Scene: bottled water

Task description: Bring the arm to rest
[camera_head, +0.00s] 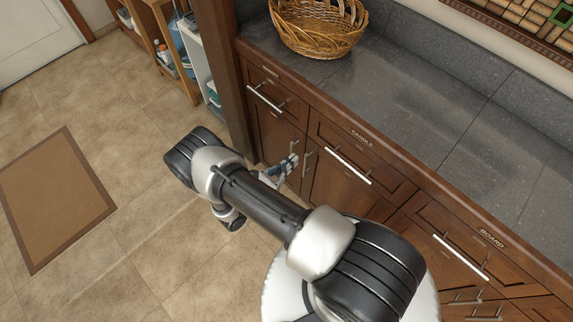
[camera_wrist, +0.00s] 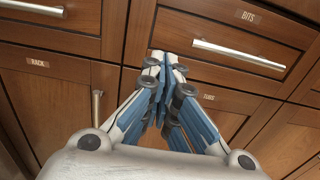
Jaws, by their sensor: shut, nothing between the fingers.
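My gripper (camera_head: 283,168) is at the end of my arm, low in front of the wooden cabinet doors in the head view. In the wrist view my gripper (camera_wrist: 165,62) has its blue and grey fingers together, with nothing between them. It points at the cabinet fronts, near a drawer labelled BITS (camera_wrist: 239,35) and a door labelled RACK (camera_wrist: 40,63). I cannot tell the exact gap between the fingertips and the wood. My arm (camera_head: 262,205) stretches out over the floor beside the counter.
A grey stone counter (camera_head: 420,125) runs along the right, with a wicker basket (camera_head: 318,28) at its far end. Cabinet handles (camera_head: 347,165) stick out from the fronts. A wooden shelf (camera_head: 165,50) stands at the back. A brown mat (camera_head: 55,195) lies on open tiled floor at left.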

